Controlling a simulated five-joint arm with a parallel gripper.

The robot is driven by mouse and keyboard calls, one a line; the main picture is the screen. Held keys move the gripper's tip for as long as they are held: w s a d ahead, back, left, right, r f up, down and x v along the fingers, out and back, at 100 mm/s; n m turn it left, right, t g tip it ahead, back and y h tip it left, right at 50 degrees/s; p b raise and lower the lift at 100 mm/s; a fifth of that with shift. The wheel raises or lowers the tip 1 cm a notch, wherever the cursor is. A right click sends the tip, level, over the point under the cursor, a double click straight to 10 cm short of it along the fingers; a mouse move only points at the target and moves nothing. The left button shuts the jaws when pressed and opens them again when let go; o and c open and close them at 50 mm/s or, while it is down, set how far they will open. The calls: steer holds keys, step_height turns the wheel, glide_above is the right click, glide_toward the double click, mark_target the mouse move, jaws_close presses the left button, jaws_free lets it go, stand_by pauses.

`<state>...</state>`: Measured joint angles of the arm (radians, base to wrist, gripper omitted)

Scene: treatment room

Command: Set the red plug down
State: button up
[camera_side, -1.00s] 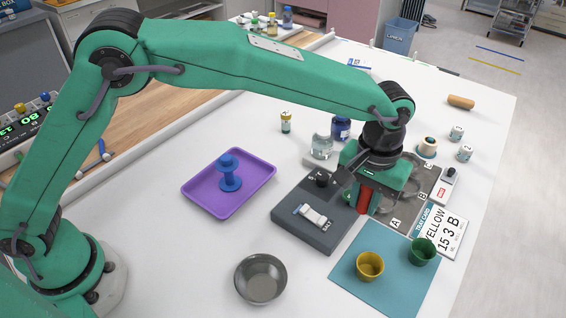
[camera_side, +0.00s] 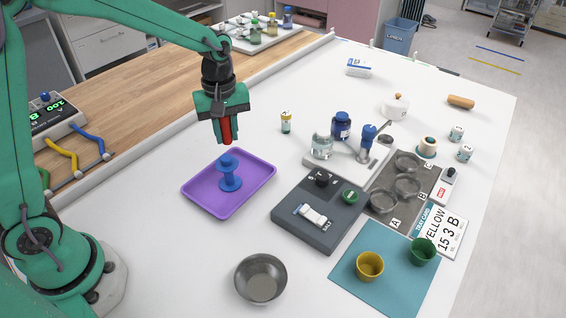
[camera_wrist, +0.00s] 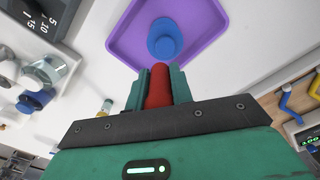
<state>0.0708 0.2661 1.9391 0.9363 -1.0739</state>
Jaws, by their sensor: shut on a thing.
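The red plug (camera_side: 227,130) is upright between the fingers of my gripper (camera_side: 226,137), which is shut on it. It hangs in the air behind the purple tray (camera_side: 205,205) in the side view. The wrist view also shows the red plug (camera_wrist: 158,86) between the fingers, with the purple tray (camera_wrist: 125,38) beyond it. A blue spool-shaped piece (camera_side: 230,174) stands on the tray, below and just in front of the plug in the side view; its round top (camera_wrist: 164,38) shows in the wrist view.
A grey box (camera_side: 310,235) with a black knob and a green button stands right of the tray. A metal bowl (camera_side: 260,279) is in front. A blue mat (camera_side: 385,290) carries a yellow cup (camera_side: 370,266) and a green cup (camera_side: 422,251). A small bottle (camera_side: 286,122) stands nearby.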

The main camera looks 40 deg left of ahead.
steer(key=s+a+f+n, duration=0.1)
steer(key=s+a+n, duration=0.3)
steer(key=s+a, duration=0.4)
steer(key=shift+s+a+n, duration=0.15)
steer(key=shift+a+n, duration=0.25)
steer(key=shift+a, duration=0.4)
steer(key=shift+f, duration=0.1)
glide_above(161, 162)
step_height(161, 162, down, 7)
steer(key=shift+a+r, duration=0.1)
steer(key=shift+a, duration=0.05)
steer(key=shift+f, duration=0.2)
steer(key=shift+f, duration=1.85)
steer(key=shift+f, duration=0.1)
steer(key=o, duration=0.9)
